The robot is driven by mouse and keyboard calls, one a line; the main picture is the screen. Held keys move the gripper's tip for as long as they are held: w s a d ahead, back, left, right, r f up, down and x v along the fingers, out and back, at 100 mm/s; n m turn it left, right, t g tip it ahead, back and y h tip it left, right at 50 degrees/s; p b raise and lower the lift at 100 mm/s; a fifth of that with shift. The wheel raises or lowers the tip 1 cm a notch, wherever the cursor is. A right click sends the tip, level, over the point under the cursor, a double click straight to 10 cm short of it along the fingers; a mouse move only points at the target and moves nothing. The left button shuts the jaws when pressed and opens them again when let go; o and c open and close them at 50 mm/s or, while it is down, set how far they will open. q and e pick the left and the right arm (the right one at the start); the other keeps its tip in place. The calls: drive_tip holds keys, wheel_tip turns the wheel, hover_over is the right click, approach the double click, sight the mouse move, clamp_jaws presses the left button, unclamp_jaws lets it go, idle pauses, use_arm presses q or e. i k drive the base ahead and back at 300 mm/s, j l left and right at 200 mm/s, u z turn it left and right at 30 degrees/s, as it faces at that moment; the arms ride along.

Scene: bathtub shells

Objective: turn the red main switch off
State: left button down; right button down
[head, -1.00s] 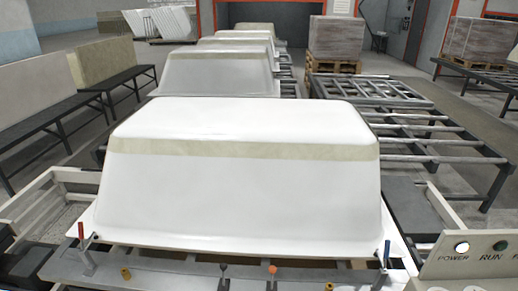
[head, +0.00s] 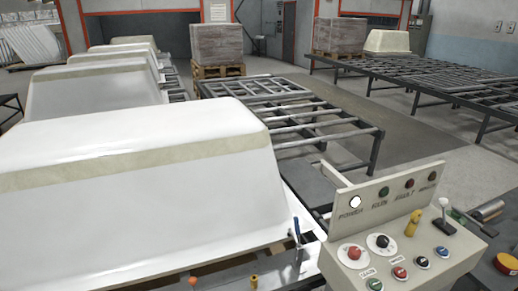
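The control panel (head: 400,225) stands at the lower right in the head view. A red round knob with a light mark (head: 354,252) sits on its sloped face, beside a black knob (head: 381,241). A red part on a yellow round base (head: 507,263) shows at the right edge, partly cut off. I cannot tell for sure which red control is the main switch, nor its setting. The POWER lamp (head: 355,202) is bright white; the RUN lamp (head: 384,192) is dark green. Neither of my grippers is in view.
A large white tub shell (head: 130,190) fills the left. Roller tables (head: 300,115) stand behind; open floor (head: 430,140) lies beyond the panel.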

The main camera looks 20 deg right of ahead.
sight(354, 254)
drive_tip(key=z, duration=1.45)
drive_tip(key=i+j, duration=0.15)
drive_tip(key=u, duration=0.05)
